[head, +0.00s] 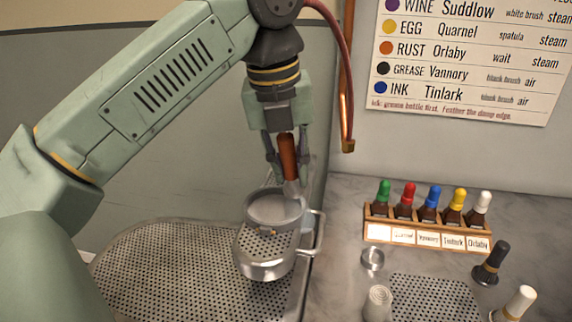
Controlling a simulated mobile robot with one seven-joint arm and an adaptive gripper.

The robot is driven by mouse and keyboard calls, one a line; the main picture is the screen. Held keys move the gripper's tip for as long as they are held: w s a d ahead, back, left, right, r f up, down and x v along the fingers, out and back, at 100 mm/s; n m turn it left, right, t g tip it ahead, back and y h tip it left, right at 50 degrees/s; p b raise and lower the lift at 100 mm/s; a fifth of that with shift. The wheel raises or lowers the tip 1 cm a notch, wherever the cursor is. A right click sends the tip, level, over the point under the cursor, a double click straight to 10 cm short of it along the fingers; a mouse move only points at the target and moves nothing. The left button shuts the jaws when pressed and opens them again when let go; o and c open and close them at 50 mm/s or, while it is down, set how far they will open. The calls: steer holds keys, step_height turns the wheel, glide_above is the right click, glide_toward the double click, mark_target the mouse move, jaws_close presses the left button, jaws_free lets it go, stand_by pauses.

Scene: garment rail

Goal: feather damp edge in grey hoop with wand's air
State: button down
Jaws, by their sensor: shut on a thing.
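My gripper (287,167) points down, shut on the wand (288,155), which has an orange-brown grip and a metal tip. The wand is nearly upright, leaning slightly. Its tip is just above or at the far right part of the grey hoop (274,223); I cannot tell whether they touch. The hoop is a round ring on the small perforated metal board (266,268), with pale grey material inside it. No damp edge can be made out at this size.
A larger perforated board (165,270) lies at lower left. On the marble counter at right stand a wooden rack (378,230) of several bottles, a metal cap (373,258), a ribbed white cylinder (378,303), a black brush (490,263) and a white brush (514,304). A red hose (348,90) hangs beside my gripper.

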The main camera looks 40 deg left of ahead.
steer(key=shift+r, duration=0.1)
step_height(320, 180, up, 7)
steer(key=p, duration=0.5)
steer(key=shift+p, duration=0.3)
